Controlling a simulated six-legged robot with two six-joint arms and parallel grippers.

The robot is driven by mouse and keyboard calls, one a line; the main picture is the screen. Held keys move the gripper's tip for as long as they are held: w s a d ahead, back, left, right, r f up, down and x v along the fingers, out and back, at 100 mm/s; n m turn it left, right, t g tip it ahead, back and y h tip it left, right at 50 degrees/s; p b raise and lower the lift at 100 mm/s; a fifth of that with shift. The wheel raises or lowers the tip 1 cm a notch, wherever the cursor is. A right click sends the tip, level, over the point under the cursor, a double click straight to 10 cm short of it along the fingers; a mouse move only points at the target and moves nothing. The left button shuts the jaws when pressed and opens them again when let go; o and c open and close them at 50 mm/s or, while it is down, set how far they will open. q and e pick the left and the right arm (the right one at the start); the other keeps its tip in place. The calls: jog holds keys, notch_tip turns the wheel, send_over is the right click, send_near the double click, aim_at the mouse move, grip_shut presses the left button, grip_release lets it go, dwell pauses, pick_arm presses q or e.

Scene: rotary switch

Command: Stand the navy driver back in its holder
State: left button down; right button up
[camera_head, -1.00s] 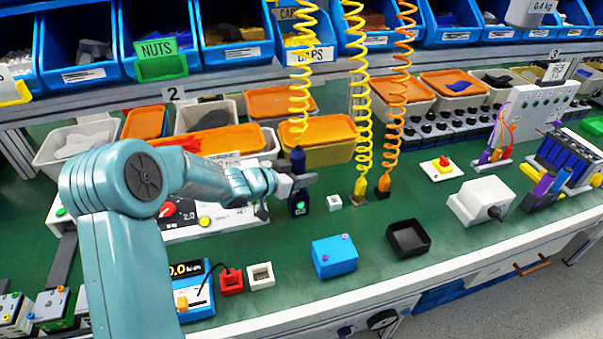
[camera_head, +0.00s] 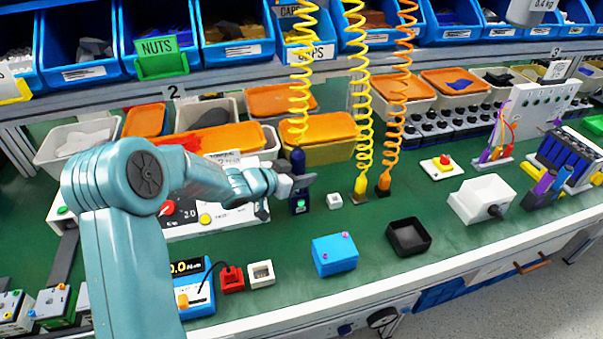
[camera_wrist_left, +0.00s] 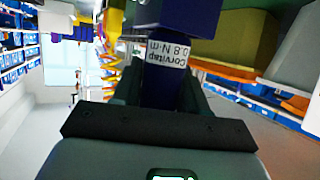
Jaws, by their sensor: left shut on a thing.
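The navy driver (camera_head: 299,204) hangs upright below a yellow coiled cord, with a green light low on its body. My left gripper (camera_head: 303,182) is shut on its middle, the jaws across the body. In the left wrist view the navy driver (camera_wrist_left: 170,85) fills the space between the fingers, with a white label reading Corvitap 0.8 N·m. Its lower end is close to the green bench; I cannot tell whether it touches or sits in a holder. I cannot make out for certain which object is its holder. My right gripper is out of view.
A small white block (camera_head: 335,201) stands just right of the driver. Yellow (camera_head: 361,189) and orange (camera_head: 384,184) tools stand below coiled cords further right. A blue box (camera_head: 335,256) and a black tray (camera_head: 408,238) lie in front. Orange-lidded bins (camera_head: 316,132) are behind.

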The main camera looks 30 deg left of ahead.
pick_arm(q)
jog(key=shift+f, duration=0.15)
dwell(0.5)
jog(key=c, duration=0.5)
grip_release()
jog(key=shift+f, duration=0.1)
jog(key=shift+s, duration=0.15)
jog(key=p+v, duration=0.1)
jog(key=v, duration=1.5)
jog(key=shift+s, duration=0.1)
